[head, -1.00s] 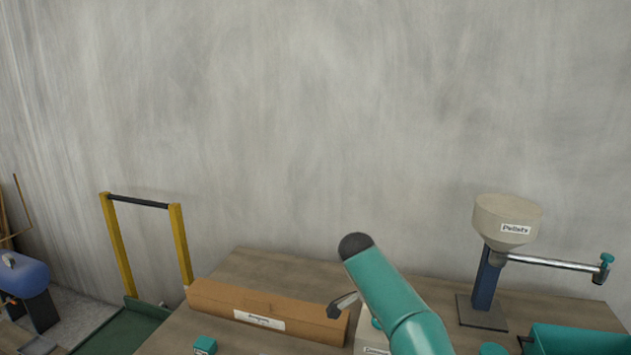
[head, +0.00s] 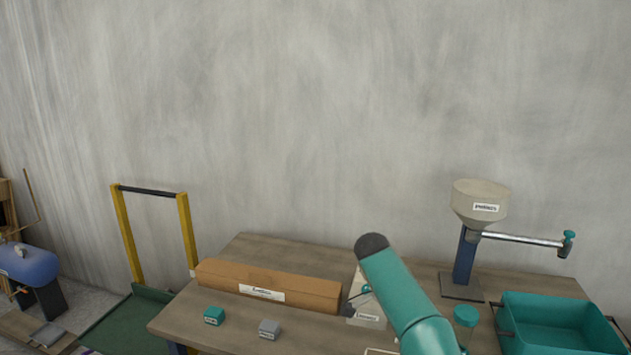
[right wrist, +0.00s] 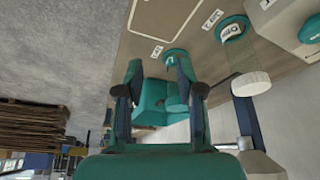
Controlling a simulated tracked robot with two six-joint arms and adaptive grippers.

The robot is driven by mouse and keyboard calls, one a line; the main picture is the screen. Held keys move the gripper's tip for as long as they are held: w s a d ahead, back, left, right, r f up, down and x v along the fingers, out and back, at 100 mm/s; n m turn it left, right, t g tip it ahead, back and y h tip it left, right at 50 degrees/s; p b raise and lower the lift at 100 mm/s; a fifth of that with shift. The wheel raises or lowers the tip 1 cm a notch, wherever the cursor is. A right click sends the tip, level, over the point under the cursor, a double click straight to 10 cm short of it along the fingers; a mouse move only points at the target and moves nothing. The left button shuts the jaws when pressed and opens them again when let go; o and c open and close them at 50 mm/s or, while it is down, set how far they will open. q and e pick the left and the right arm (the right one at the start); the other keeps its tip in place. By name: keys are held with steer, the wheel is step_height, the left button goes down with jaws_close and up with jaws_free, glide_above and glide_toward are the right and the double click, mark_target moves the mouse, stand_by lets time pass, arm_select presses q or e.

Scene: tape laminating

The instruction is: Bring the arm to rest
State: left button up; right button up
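My right arm (head: 400,290) comes up from the bottom of the head view as a teal link with a dark rounded end, in front of the table. My right gripper (right wrist: 158,66) shows in the right wrist view with its two fingers apart. Teal shapes lie behind and between the fingers; I see nothing gripped. In the head view a small dark piece (head: 350,306) shows left of the arm, and I cannot tell whether it is a fingertip. My left arm and gripper are out of view.
A long brown carton (head: 300,287) lies on the wooden table (head: 190,314). A teal block (head: 213,316) and a grey block (head: 269,328) sit in front of it. A hopper stand (head: 465,255) with a side bar and a teal bin (head: 560,320) stand right.

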steer(key=s+d+f+n+g+y+p, duration=0.1)
steer(key=s+d+f+n+g+y, duration=0.1)
steer(key=s+f, duration=0.75)
steer(key=s+d+f+n+g+y, duration=0.2)
steer(key=s+f, duration=0.4)
steer(key=f, duration=0.6)
steer(key=s+a+f+n+t+y, duration=0.1)
steer(key=s+a+f+n, duration=0.1)
steer(key=s, duration=0.4)
steer(key=s+a+f+n+t+y, duration=0.1)
steer(key=s+a+f+n+y, duration=0.1)
steer(key=s+a+n, duration=0.2)
steer(key=s+a+f+n+t+y, duration=0.1)
steer(key=s+a+n, duration=0.3)
steer(key=s, duration=0.6)
steer(key=shift+a+f+t, duration=0.4)
steer(key=shift+f+t, duration=0.1)
steer(key=shift+f, duration=0.3)
